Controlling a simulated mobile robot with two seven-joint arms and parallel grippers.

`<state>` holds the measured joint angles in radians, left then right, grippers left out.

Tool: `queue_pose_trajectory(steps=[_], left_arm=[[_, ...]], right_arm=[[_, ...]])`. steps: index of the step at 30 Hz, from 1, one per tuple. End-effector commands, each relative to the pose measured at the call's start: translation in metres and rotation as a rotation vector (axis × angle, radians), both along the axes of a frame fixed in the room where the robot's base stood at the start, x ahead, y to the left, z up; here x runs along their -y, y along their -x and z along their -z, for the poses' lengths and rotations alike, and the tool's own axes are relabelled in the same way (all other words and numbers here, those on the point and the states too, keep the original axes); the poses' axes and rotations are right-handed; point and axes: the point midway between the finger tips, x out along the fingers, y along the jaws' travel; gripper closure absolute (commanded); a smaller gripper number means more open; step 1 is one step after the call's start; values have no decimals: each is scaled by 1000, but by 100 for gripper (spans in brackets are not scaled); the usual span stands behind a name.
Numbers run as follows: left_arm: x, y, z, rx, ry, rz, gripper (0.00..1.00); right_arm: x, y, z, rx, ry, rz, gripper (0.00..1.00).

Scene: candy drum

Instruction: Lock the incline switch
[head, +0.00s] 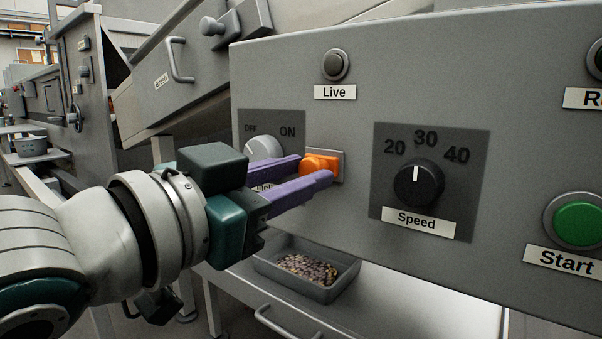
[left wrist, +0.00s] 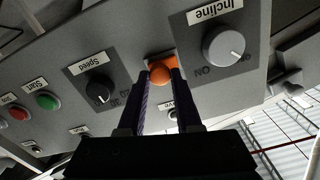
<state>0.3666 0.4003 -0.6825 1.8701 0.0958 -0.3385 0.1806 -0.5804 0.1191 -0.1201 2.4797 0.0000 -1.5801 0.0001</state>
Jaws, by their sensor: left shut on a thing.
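The incline switch (head: 262,149) is a grey knob on a dark plate marked OFF and ON, on the left of the grey panel. It also shows in the left wrist view (left wrist: 223,47) with its "Incline" label. Just right of it in the head view, an orange piece (head: 319,164) sits at a small metal plate on the panel. My left gripper (head: 316,169) is shut on this orange piece with its purple fingers, which partly cover the incline label. The orange piece also shows between the fingers in the left wrist view (left wrist: 161,74). My right gripper is out of view.
The panel (head: 355,85) also bears a black speed knob (head: 418,184), a green start button (head: 577,219) and a dark "Live" button (head: 336,65). Below it stands a grey tray (head: 330,294) holding small candies. A slanted machine cover with a handle (head: 180,60) rises behind my left arm.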

Motion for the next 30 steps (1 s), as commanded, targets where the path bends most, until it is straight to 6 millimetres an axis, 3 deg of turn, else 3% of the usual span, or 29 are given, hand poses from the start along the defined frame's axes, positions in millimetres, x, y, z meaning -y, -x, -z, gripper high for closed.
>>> queue_pose_trajectory(steps=[9,17,25,26,30], left_arm=[[0,0,0,-1,-1,0,100],[-24,-17,-1,-3,-4,-2,100],[-26,-19,1,-2,-3,-4,100],[-26,-19,1,-2,-3,-4,65],[-26,-18,1,-1,-2,-4,49]], right_arm=[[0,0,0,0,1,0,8],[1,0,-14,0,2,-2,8],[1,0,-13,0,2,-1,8],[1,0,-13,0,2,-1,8],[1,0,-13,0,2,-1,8]])
